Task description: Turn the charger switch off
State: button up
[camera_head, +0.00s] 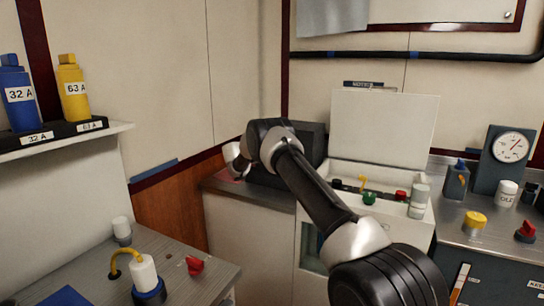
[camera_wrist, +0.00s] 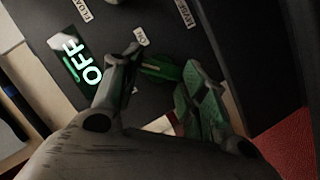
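The charger switch seems to be the green handle (camera_wrist: 160,68) on a dark panel (camera_wrist: 190,30) in the wrist view. My gripper (camera_wrist: 162,62) has its two fingers apart, one on each side of the handle; whether they touch it is unclear. A small label by the handle appears to read ON. A lit green-and-white sign (camera_wrist: 78,60) reading OFF is left of the fingers. In the head view my arm reaches to a dark box (camera_head: 312,142) on the back counter; my gripper and the switch are hidden there.
Right of the box stands a white cabinet (camera_head: 385,125) with an open lid and small coloured knobs. A gauge (camera_head: 511,147) stands at right.

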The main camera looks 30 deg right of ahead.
jog(key=o, duration=0.4)
jog(key=shift+c, duration=0.2)
notch_tip(320, 180, up, 10)
jog(key=shift+a, duration=0.1)
